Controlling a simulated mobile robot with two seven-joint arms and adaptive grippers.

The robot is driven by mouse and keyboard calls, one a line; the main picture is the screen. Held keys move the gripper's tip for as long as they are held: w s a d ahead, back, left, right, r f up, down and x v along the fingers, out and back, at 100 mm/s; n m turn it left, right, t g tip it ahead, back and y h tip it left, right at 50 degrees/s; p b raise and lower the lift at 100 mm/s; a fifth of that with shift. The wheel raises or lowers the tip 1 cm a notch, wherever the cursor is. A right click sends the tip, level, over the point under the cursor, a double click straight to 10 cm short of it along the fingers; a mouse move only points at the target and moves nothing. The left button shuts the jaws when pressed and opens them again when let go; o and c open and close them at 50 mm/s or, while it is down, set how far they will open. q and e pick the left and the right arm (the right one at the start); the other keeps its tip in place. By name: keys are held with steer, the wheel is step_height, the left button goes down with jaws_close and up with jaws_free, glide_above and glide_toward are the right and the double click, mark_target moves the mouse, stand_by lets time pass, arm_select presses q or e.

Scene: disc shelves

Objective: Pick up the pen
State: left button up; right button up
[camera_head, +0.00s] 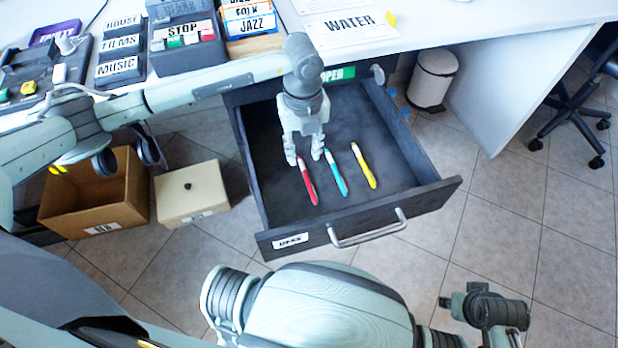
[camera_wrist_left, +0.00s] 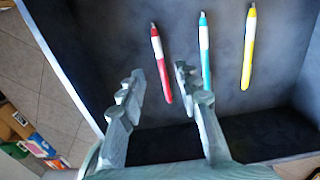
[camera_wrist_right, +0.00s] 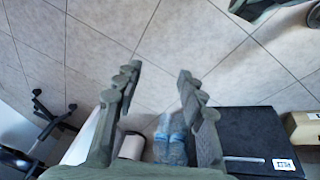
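Three pens lie side by side in the open dark drawer: a red pen (camera_head: 307,180), a cyan pen (camera_head: 335,173) and a yellow pen (camera_head: 363,166). My left gripper (camera_head: 304,160) is over the drawer, pointing down, near the upper ends of the red and cyan pens. My right gripper (camera_wrist_right: 158,75) is open and empty above the tiled floor, away from the drawer.
The drawer (camera_head: 420,200) is pulled out, with a metal handle (camera_head: 368,229) at its front. A brown open box (camera_head: 130,190) and a cream lidded box (camera_head: 192,192) stand on the floor at left. A white bin (camera_head: 433,78) stands under the white desk (camera_head: 450,22).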

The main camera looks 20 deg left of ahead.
mark_target(305, 172)
arm_select(q)
step_height(305, 172, down, 6)
steer(key=shift+s+d+r, duration=0.15)
steer(key=shift+r, duration=0.05)
jaws_close()
